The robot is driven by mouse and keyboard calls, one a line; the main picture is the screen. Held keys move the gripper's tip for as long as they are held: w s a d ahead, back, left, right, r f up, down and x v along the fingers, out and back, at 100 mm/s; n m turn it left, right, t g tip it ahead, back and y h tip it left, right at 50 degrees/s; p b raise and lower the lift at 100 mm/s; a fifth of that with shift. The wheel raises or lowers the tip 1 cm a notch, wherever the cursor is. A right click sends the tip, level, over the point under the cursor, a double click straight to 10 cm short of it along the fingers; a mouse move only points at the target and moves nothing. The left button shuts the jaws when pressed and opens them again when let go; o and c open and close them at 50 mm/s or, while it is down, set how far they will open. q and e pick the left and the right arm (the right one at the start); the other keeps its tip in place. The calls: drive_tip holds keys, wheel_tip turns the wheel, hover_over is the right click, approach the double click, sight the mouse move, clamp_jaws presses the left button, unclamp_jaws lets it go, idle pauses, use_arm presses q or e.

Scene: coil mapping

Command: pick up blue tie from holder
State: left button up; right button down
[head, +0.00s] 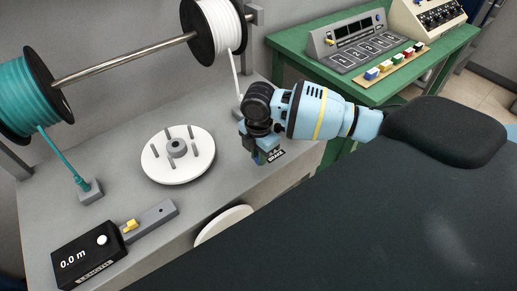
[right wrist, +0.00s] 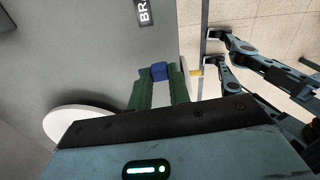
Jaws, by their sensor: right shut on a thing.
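My right gripper (head: 262,158) is low over the front right of the grey workbench, beside a dark label. In the right wrist view its two green fingers (right wrist: 160,78) are closed on a small blue piece, the blue tie (right wrist: 159,70), at their tips. In the head view the fingers and the wrist mostly hide the tie. The tie holder cannot be made out clearly; a small yellow piece (right wrist: 196,73) shows just right of the fingers. My left gripper is not in view.
A white pegged disc (head: 178,158) lies left of the gripper. A teal spool (head: 25,95) and a white spool (head: 217,28) hang on a rod above. A black length meter (head: 90,255) is at front left. A green table (head: 290,42) with a control panel stands behind.

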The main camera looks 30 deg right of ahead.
drive_tip(key=s+a+r, duration=0.1)
drive_tip(key=s+a, duration=0.5)
drive_tip(key=s, duration=0.5)
drive_tip(key=shift+r+p, duration=0.15)
drive_tip(key=shift+p, duration=0.15)
drive_tip(key=shift+w, duration=0.15)
